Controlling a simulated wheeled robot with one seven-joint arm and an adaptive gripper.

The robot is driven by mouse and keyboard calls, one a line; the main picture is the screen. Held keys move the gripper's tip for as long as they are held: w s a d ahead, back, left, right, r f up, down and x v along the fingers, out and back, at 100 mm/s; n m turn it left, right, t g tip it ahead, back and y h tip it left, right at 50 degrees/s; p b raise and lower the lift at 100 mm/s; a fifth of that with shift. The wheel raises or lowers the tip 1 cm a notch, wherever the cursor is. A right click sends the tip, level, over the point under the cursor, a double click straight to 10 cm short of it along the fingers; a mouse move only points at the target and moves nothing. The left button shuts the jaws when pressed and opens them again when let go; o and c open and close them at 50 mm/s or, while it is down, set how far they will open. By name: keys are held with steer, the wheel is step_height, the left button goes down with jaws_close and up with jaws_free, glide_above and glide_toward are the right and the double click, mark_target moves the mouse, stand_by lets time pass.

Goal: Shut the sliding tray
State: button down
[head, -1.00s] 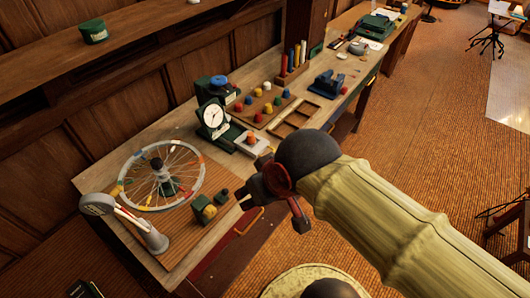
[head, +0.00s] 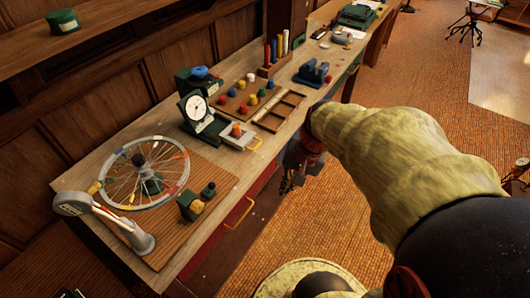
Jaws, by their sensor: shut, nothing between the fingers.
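The sliding tray (head: 234,143) is a small pale tray with an orange-red piece on it. It sticks out from the foot of the green dial device (head: 198,112) on the bench, so it stands at least partly open. Its yellow handle (head: 256,145) faces the bench's front edge. My gripper (head: 288,184) is shut and empty, hanging to the right of and below the tray in the picture, in front of the bench. It is apart from the tray, and my arm partly hides it.
A spoked wheel (head: 145,172) and a grey post lamp-like stand (head: 110,217) are at the bench's near left. A wooden frame (head: 279,112) and a peg board (head: 237,104) lie beyond the tray. A yellow drawer handle (head: 239,212) protrudes from the bench front.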

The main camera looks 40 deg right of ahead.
steer(key=w+d+f+m+t+y+b, duration=0.1)
steer(key=w+d+f+m+t+y, duration=0.15)
steer(key=d+f+m, duration=0.45)
steer(key=w+d+m+t, duration=0.5)
steer(key=w+d+m, duration=0.4)
steer(key=m, duration=0.5)
steer(key=shift+h, duration=0.25)
steer(key=b+x, duration=0.1)
steer(key=x, duration=0.2)
steer(key=b+x, duration=0.2)
steer(key=x, duration=0.2)
steer(key=a+b+x, duration=0.1)
steer(key=x, duration=0.3)
steer(key=shift+s+a+f, duration=0.1)
steer(key=shift+s+f, duration=0.05)
steer(key=shift+s, duration=0.1)
steer(key=w, duration=0.1)
steer(key=w+b, duration=0.1)
steer(key=w+a, duration=0.1)
steer(key=shift+r, duration=0.25)
steer(key=shift+w+a+r, duration=0.15)
steer(key=shift+w+a, duration=0.1)
steer(key=shift+w, duration=0.25)
